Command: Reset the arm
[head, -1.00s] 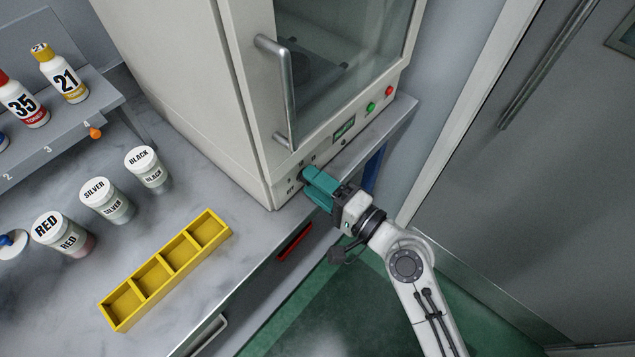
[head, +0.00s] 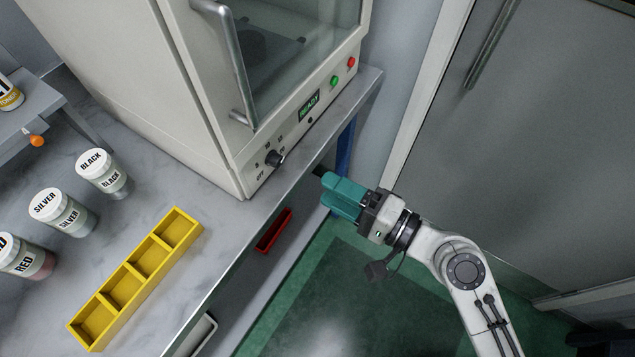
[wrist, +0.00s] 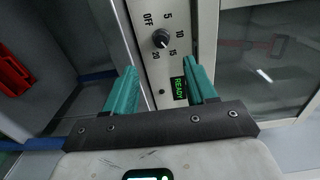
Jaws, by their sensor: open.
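My gripper (head: 330,192) has teal fingers and is just off the bench's front edge, in front of the lower front of the cream cabinet (head: 205,100). In the wrist view my gripper (wrist: 163,82) is open and empty, its two fingers apart. Between and beyond them is the cabinet's control panel with a black dial (wrist: 161,39), marked OFF, 5, 10, 15 and 20. A small display (wrist: 179,88) reads READY in green. The dial also shows in the head view (head: 274,158), apart from the fingers.
A yellow tray (head: 107,300) with several empty compartments lies on the bench. Jars labelled BLACK (head: 104,174), SILVER (head: 62,212) and RED (head: 24,258) stand left of it. A red object (head: 273,230) sits below the bench edge. The green floor (head: 290,310) in front is open.

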